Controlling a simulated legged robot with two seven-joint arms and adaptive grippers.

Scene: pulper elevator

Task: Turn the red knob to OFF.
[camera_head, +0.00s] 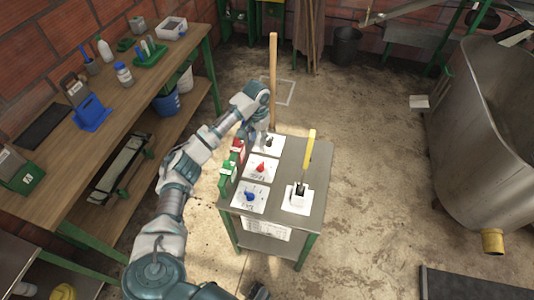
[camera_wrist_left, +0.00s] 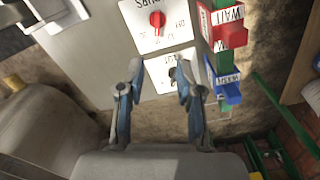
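The red knob (camera_head: 261,168) sits on the middle white plate of a grey control stand (camera_head: 287,217). It also shows in the left wrist view (camera_wrist_left: 157,19), near the top, with OFF printed to its right; its pointer direction is hard to read. A dark knob (camera_head: 268,142) is on the plate behind it and a blue knob (camera_head: 249,197) in front. My left gripper (camera_head: 264,130) is above the dark knob's plate, beyond the red knob and apart from it. In the left wrist view its fingers (camera_wrist_left: 159,68) are spread with nothing held. My right gripper is not recognisable.
A yellow-handled lever (camera_head: 309,152) stands upright on the stand's right side. A wooden pole (camera_head: 273,80) rises behind.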

